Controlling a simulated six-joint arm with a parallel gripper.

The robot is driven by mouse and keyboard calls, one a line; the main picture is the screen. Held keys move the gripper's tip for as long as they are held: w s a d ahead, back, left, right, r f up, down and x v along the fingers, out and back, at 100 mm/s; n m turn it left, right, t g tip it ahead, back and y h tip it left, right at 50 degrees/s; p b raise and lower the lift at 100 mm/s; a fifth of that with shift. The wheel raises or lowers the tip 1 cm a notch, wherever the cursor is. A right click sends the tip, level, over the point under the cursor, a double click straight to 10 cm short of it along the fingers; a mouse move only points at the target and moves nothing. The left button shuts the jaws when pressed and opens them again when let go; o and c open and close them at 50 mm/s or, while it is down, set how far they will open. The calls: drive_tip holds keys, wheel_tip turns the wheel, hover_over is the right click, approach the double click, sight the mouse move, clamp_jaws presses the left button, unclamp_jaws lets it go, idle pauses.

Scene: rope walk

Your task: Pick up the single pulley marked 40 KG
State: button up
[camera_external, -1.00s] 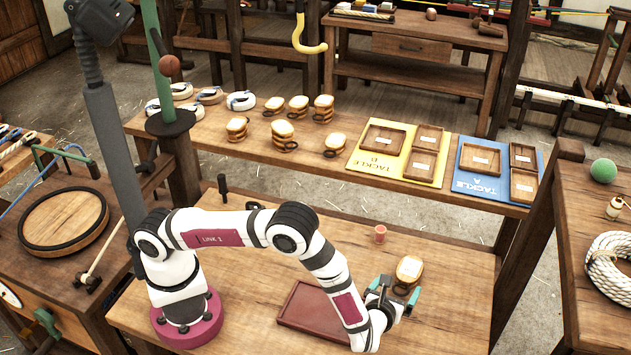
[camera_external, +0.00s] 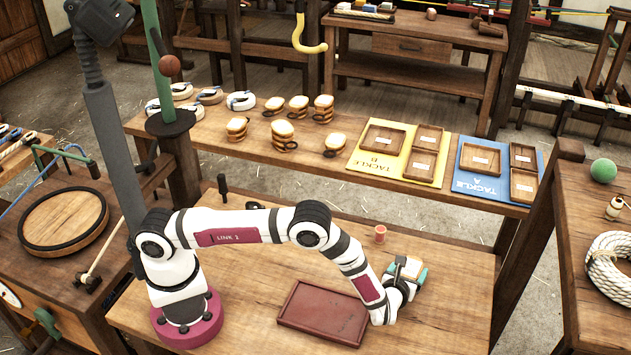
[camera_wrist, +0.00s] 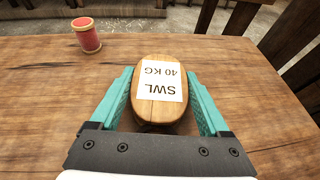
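The pulley is a wooden block (camera_wrist: 153,112) with a white label reading "SWL 40 KG", upside down in the wrist view. It rests on the front wooden bench, and its pale top (camera_external: 411,267) shows between my fingers in the outside view. My gripper (camera_wrist: 160,95) has its two teal fingers on either side of the block, with what look like narrow gaps. It is low at the block, around it and open. The block's underside is hidden.
A red spool (camera_wrist: 86,35) stands on the bench beyond the pulley. A dark red tray (camera_external: 322,314) lies left of my gripper. Several other pulleys (camera_external: 283,134) stand on the back bench, beside the yellow board (camera_external: 352,166) and blue board (camera_external: 470,204).

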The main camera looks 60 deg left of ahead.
drive_tip(key=c, duration=0.9)
drive_tip(key=shift+r, duration=0.15)
